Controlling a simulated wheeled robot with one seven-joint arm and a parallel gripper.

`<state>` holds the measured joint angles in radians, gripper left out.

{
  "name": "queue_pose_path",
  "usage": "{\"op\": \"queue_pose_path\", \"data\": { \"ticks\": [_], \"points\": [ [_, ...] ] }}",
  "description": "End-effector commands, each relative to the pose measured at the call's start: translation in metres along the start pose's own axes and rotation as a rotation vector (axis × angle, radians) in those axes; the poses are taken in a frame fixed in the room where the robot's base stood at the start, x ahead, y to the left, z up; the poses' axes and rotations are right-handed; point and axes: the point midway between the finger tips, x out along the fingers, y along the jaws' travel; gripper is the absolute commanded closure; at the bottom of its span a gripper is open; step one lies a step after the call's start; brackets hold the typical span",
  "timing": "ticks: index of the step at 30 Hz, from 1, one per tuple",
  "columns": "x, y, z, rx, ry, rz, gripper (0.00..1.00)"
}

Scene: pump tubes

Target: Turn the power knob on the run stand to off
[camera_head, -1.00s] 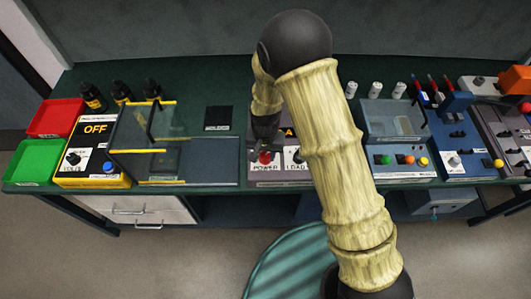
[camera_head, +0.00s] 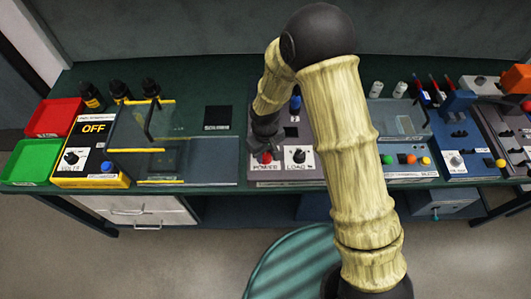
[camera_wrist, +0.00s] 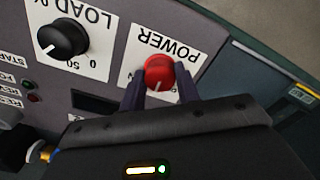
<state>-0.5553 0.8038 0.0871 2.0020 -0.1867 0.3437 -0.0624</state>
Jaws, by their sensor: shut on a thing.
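The run stand (camera_head: 258,178) is a grey panel at the front of the bench, with labels POWER and LOAD. In the wrist view the red power knob (camera_wrist: 159,70) sits on a white label plate marked POWER. My gripper (camera_wrist: 160,84) has its two dark fingers on either side of the red knob, shut on it. The knob's pointer direction cannot be made out clearly.
The black load knob (camera_wrist: 63,38) is beside the power plate, also seen in the head view (camera_head: 298,157). Start and reset buttons lie near it (camera_wrist: 28,85). A clear guarded fixture (camera_head: 150,130) stands left of the stand. A panel with coloured buttons (camera_head: 410,159) is at right.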

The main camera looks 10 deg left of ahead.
Motion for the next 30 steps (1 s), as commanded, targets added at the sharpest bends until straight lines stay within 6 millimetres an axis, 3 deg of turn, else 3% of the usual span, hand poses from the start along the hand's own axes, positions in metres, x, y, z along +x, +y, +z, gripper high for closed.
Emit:
{"op": "queue_pose_path", "data": {
  "ticks": [18,30],
  "points": [
    [-0.0011,0.0010,-0.0007,-0.566,0.002,0.001,0.91],
    [-0.0011,0.0009,-0.0012,-0.754,0.003,0.002,0.91]
  ]
}}
